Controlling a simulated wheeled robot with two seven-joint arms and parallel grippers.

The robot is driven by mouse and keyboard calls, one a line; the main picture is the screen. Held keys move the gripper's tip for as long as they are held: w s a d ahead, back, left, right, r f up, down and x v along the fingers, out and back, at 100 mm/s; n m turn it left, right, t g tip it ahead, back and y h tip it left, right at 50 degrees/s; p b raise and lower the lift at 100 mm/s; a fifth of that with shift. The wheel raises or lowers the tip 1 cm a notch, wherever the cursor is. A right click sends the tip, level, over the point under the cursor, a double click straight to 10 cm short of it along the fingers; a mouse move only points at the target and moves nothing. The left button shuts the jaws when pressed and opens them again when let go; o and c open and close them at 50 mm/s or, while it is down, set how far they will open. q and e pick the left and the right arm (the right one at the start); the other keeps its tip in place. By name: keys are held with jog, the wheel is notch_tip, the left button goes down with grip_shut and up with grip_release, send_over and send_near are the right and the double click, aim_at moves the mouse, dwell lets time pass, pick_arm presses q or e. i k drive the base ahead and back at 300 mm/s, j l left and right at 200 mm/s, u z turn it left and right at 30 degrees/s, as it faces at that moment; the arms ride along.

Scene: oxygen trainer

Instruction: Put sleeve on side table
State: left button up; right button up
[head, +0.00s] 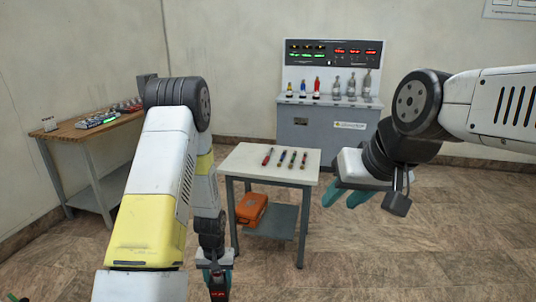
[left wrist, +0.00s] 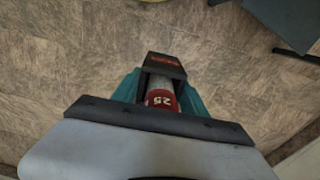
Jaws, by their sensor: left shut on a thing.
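My left gripper (head: 215,277) hangs low in front of the small light-topped side table (head: 250,170), below its top. Its teal fingers are shut on a piece that I take to be the sleeve (left wrist: 162,88). In the left wrist view it shows as a grey cylinder with a red end marked 25, beside a dark block with red lettering. The head view shows only its dark, red-marked part (head: 218,288). My right gripper (head: 346,195) is raised at the right of the side table, with its teal fingers apart and nothing seen between them.
Several coloured slim tools (head: 281,158) lie on the back part of the side table; its front part is clear. An orange case (head: 252,209) sits on its lower shelf. A grey console (head: 327,124) with bottles stands behind. A wooden bench (head: 85,128) with items stands left.

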aim_at(248, 156)
jog(key=i, duration=1.5)
